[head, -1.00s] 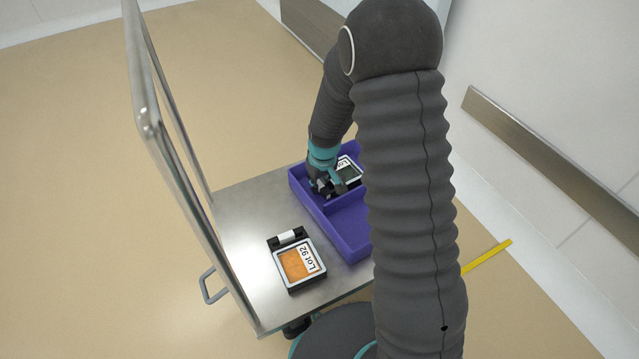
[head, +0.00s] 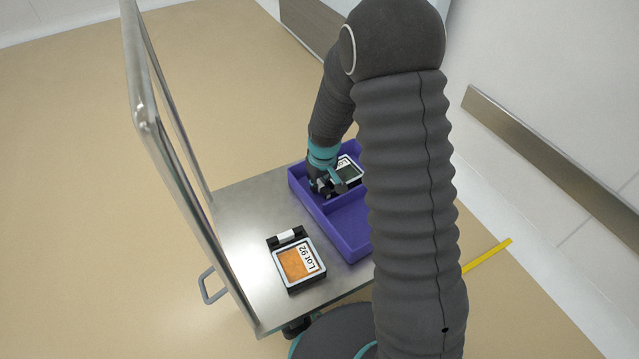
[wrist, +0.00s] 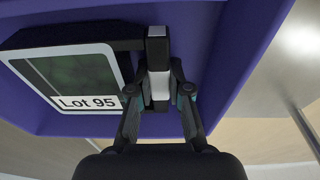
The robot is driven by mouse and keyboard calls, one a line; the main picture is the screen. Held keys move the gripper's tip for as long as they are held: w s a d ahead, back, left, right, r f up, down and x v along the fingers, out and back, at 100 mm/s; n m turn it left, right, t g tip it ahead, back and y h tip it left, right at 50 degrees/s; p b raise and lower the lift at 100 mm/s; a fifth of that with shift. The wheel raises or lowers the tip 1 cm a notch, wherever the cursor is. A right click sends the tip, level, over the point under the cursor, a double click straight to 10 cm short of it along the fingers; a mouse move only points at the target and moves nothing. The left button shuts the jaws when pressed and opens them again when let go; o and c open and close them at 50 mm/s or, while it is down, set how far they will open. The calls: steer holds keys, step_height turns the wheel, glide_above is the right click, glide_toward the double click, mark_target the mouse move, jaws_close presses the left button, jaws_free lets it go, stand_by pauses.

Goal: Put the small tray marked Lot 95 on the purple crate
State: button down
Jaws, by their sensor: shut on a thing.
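The small tray marked Lot 95 (wrist: 78,75) has a black body, a pale rim and a dark green window. In the head view the tray (head: 349,169) is inside the far compartment of the purple crate (head: 346,234), partly hidden by my arm. My gripper (wrist: 160,92) is shut on the tray's black and white handle block. In the head view my gripper (head: 326,188) is low inside the same compartment. The crate's purple floor and wall (wrist: 215,75) surround the tray in the wrist view. I cannot tell whether the tray touches the crate floor.
A second tray marked Lot 92 (head: 300,263), with an orange window, lies on the steel cart top (head: 238,216) in front of the crate. The cart's tall rail (head: 165,150) rises at the left. The crate's near compartment looks empty where visible.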

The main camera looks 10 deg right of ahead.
steer(key=c, duration=1)
jaws_free()
steer(key=c, duration=0.3)
steer(key=shift+c, duration=0.2)
steer(key=shift+r+p, duration=2.15)
steer(key=shift+r, duration=1.4)
